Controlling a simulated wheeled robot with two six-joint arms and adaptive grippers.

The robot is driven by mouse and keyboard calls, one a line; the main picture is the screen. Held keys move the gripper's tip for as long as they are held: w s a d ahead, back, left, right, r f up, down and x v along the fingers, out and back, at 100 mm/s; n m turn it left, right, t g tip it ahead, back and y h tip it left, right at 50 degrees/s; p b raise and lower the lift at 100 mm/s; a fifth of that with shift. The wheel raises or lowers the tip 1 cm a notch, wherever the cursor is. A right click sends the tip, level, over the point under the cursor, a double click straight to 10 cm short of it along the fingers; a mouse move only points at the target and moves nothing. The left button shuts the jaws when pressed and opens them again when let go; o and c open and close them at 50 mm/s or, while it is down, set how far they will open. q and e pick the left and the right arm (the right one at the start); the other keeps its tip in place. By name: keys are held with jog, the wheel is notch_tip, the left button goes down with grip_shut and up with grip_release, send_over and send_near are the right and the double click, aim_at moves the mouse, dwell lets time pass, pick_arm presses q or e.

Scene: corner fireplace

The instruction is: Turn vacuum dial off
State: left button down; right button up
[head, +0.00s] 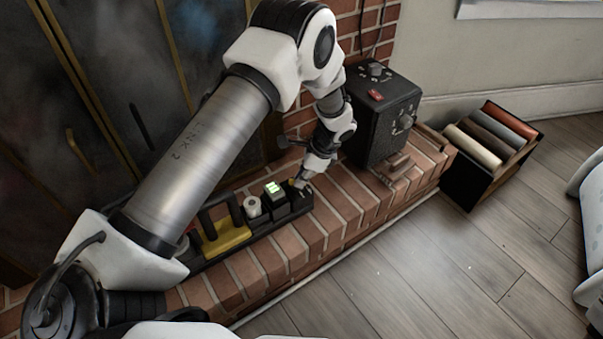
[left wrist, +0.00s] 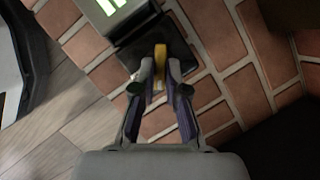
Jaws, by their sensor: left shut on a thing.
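My left gripper (head: 300,183) reaches down to the right end of a black tray on the brick hearth. In the left wrist view its fingertips (left wrist: 161,72) are shut on a small yellow piece (left wrist: 160,52), which lies over a dark block. A black box (head: 368,139) stands on the hearth right of the gripper, apart from it. The box has a round dial (head: 405,122) on its front, a knob (head: 377,70) on top and a red switch (head: 376,95). I cannot tell which one is the vacuum dial. My right gripper is out of view.
The black tray (head: 215,259) also holds a device with a lit green display (head: 273,188), a white roll (head: 252,206) and a yellow item (head: 226,238). A rack of rolls (head: 485,150) stands on the floor at right. The wooden floor (head: 430,270) in front is clear.

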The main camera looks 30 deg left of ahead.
pick_arm(q)
jog(key=shift+r+n+g+p, duration=0.2)
jog(key=shift+n+g+p, duration=0.1)
jog(key=shift+n+p, duration=0.5)
jog(key=shift+w+a+n+g+h+p, duration=0.1)
jog(key=shift+n+g+h+p, duration=0.2)
jog(key=shift+n+p, duration=0.45)
jog(key=shift+w+a+f+n+g+h+p, duration=0.15)
jog(key=shift+n+h+p, duration=0.2)
jog(key=shift+n, duration=0.7)
jog(key=shift+s+f+n+g+h+p, duration=0.15)
jog(key=shift+n+h+p, duration=0.15)
jog(key=shift+n, duration=0.7)
jog(key=shift+w, duration=0.1)
jog(key=c, duration=1.2)
grip_release()
jog(key=shift+r, duration=0.15)
